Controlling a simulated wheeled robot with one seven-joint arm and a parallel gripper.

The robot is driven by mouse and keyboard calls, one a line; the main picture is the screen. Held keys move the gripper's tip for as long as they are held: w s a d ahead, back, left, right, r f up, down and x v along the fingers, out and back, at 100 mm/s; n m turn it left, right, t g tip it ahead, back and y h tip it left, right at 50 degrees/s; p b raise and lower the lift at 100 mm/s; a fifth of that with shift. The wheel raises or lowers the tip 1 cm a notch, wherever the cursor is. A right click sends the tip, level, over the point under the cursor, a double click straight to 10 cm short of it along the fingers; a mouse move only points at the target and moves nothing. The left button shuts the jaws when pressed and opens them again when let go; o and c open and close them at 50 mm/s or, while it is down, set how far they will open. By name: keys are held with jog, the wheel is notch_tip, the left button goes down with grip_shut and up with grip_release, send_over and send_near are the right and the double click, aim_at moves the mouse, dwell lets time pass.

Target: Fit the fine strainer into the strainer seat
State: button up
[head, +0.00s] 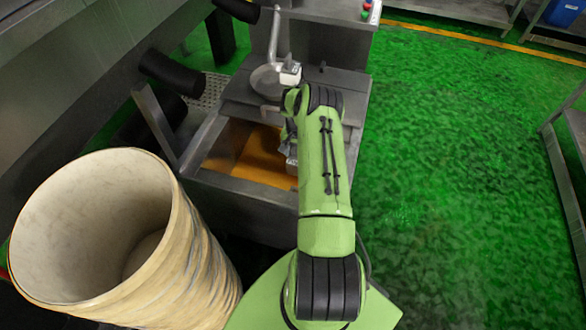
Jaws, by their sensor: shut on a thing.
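My gripper (289,150) hangs low over the right side of an open steel tank, largely hidden behind my green arm. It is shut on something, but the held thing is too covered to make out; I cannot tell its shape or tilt. A round grey metal fitting (267,83) sits beyond the tank under a bent pipe, with a small white block at its right. I cannot tell for sure whether this is the strainer seat. No strainer can be clearly picked out.
The tank (240,197) holds orange-brown liquid (243,150). A large cream drum (205,270), open and empty, stands at the lower left.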

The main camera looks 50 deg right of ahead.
aim_at(295, 159)
notch_tip(295, 159, down, 7)
jog(key=b, duration=0.4)
jog(key=shift+w+r, duration=0.15)
jog(key=shift+r, duration=0.2)
jog(key=shift+a, duration=0.1)
jog(key=shift+a+r, duration=0.1)
jog(key=shift+a, duration=0.05)
notch_tip(295, 159, down, 6)
jog(key=b, duration=0.5)
jog(key=shift+b, duration=0.45)
dwell(0.8)
